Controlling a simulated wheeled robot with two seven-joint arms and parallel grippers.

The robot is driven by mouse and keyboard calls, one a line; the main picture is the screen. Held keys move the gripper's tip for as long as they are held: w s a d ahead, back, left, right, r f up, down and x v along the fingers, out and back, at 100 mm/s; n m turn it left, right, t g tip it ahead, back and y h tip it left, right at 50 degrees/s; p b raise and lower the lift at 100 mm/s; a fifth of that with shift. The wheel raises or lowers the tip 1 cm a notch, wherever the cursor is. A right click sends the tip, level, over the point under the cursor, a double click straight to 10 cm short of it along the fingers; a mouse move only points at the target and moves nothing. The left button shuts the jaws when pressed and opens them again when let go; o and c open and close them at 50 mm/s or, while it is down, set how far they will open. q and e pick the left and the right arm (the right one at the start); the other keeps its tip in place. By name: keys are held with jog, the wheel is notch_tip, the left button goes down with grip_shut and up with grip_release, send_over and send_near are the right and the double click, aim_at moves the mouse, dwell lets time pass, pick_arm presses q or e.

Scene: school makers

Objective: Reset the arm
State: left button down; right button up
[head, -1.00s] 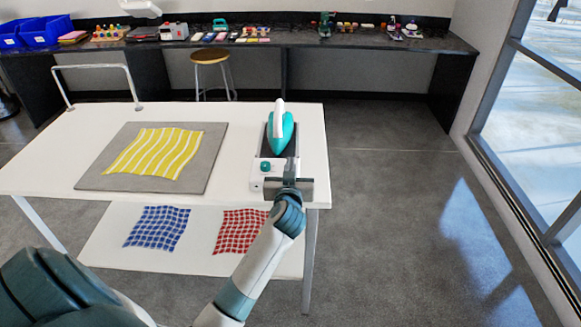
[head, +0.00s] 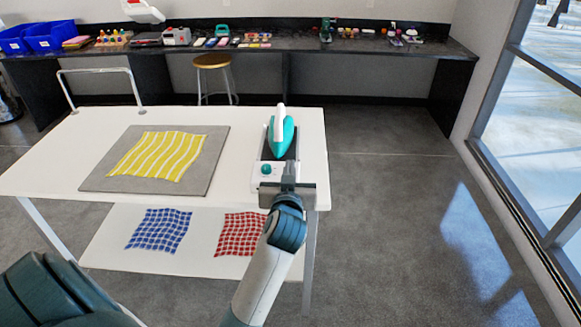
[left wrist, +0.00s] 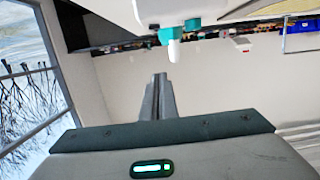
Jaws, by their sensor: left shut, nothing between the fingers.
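My left gripper (head: 288,178) reaches over the front right edge of the white table, just in front of the iron's base. In the left wrist view its fingers (left wrist: 158,95) are together with nothing between them. A teal and white iron (head: 281,133) rests on its white base (head: 258,182) with a teal knob, at the table's right end. In the left wrist view part of the teal and white iron (left wrist: 176,34) shows beyond the fingertips, apart from them. The gripper hides part of the base's front. My right gripper is in neither view.
A yellow striped cloth (head: 158,155) lies on a grey board (head: 103,180) on the white table (head: 45,175). Blue (head: 160,230) and red (head: 240,234) checked cloths lie on the lower shelf. A stool (head: 211,62) stands by the back counter (head: 290,44). Open floor lies right of the table.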

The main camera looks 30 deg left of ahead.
pick_arm(q)
jog(key=s+d+f+m+g+h, duration=0.2)
jog(key=s+d+f, duration=0.1)
jog(key=s+f, duration=0.45)
jog(key=s+d+f+m+g+h, duration=0.2)
jog(key=s+d+f+h, duration=0.15)
jog(key=s+f, duration=0.45)
jog(key=s+d+f+m+g+h, duration=0.25)
jog(key=s+d+f, duration=0.2)
jog(key=s, duration=0.55)
jog(key=s+d+f+m+g+h, duration=0.15)
jog(key=s+d+f+g, duration=0.3)
jog(key=s, duration=0.55)
notch_tip(320, 180, down, 28)
jog(key=s+a+f+g, duration=0.1)
jog(key=s+a+f, duration=0.1)
jog(key=s+f, duration=1.5)
jog(key=shift+s+a+f+m+y, duration=0.3)
jog(key=shift+f+y, duration=0.15)
jog(key=shift+f, duration=0.1)
jog(key=shift+s, duration=0.1)
